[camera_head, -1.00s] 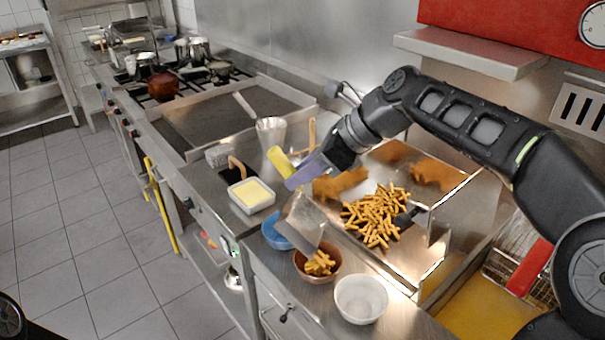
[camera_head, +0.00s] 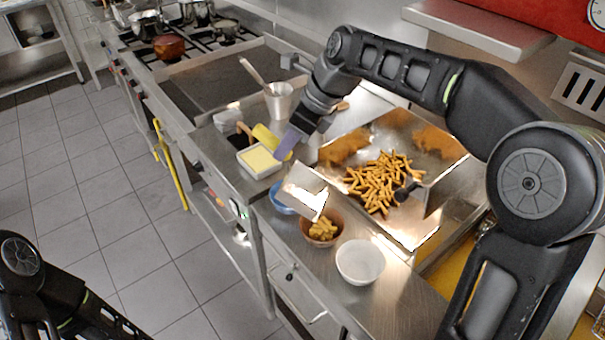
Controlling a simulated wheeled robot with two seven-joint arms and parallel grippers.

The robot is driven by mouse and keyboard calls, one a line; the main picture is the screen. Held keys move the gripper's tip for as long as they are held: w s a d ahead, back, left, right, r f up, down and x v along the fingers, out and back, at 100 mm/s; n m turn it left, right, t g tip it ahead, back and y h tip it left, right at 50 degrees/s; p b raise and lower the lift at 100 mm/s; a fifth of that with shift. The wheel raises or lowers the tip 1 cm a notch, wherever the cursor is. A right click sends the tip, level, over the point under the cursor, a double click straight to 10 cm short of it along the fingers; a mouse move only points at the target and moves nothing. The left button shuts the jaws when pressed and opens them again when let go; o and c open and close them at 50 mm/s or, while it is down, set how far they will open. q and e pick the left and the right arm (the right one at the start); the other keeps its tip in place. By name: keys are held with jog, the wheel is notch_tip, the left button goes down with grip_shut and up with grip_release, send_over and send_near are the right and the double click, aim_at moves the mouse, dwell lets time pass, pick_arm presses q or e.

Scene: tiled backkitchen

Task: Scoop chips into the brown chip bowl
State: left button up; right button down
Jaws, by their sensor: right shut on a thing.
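The brown chip bowl (camera_head: 337,240) stands on the steel counter with some chips (camera_head: 323,228) in it. My right gripper (camera_head: 287,146) is shut on the yellow handle (camera_head: 270,139) of a metal chip scoop (camera_head: 308,192). The scoop is tilted, with its lower edge just above the bowl's back rim; I cannot tell whether they touch. No chips show on the visible face of the scoop. A pile of fried chips (camera_head: 380,180) lies in the steel chip station (camera_head: 345,202) right of the scoop. My left arm shows at the lower left, its gripper out of view.
A white bowl (camera_head: 360,262) stands right in front of the brown bowl. A blue bowl (camera_head: 280,200) is partly behind the scoop. A white tub of yellow contents (camera_head: 258,160) and a metal container (camera_head: 279,103) stand further back. A griddle (camera_head: 215,85) lies beyond.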

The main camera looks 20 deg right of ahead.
aim_at(268, 134)
jog(key=w+a+h, duration=0.1)
jog(key=w+a+g, duration=0.1)
jog(key=a+g+h, duration=0.1)
jog(key=shift+w+a+f+h, duration=0.3)
jog(key=shift+w+a, duration=0.05)
jog(key=shift+w, duration=0.05)
jog(key=shift+d, duration=0.1)
jog(key=shift+s, duration=0.1)
jog(key=shift+r, duration=0.1)
